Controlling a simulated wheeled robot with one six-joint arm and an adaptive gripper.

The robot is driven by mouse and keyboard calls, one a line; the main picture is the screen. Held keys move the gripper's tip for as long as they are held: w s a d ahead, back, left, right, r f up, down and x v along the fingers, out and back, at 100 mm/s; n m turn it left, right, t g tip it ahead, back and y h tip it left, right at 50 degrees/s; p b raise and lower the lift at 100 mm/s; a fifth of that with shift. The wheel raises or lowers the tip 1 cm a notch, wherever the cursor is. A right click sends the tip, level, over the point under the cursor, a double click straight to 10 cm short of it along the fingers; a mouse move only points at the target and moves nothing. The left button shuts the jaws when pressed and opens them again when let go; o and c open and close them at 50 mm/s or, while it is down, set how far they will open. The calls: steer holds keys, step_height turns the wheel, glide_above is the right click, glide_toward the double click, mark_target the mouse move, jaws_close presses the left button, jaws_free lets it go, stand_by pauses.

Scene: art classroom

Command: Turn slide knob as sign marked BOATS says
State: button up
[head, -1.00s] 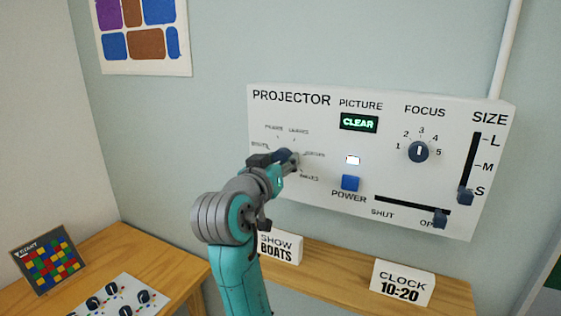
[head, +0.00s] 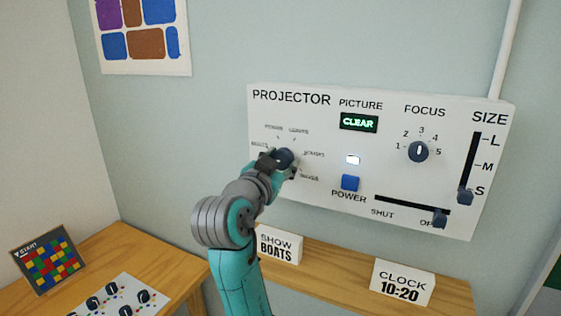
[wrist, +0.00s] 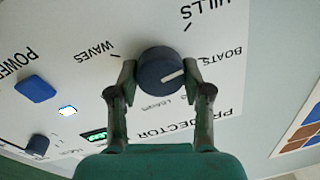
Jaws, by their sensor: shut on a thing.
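The slide knob (wrist: 158,66) is a dark round knob with a white pointer line on the left of the white projector panel (head: 240,115). In the wrist view the panel is upside down, with WAVES, HILLS and BOATS printed around the knob. The pointer line aims right and slightly up, roughly towards BOATS (wrist: 222,57). My gripper (wrist: 162,74) is shut on the knob, one finger on each side. In the head view my gripper (head: 274,162) partly covers the knob (head: 285,156). The white sign (head: 279,246) reads SHOW BOATS.
The panel also has a lit CLEAR display (head: 359,123), a blue POWER button (head: 350,183), a FOCUS knob (head: 418,151), a SIZE slider (head: 465,196) and a SHUT slider (head: 440,217).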

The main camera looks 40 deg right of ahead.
steer(key=shift+f+m, duration=0.1)
steer(key=shift+m, duration=2.2)
steer(key=o, duration=1.2)
steer(key=shift+c, duration=0.2)
steer(key=shift+a, duration=0.1)
steer(key=v, duration=1.1)
steer(key=shift+a+f, duration=0.2)
steer(key=shift+a, duration=0.2)
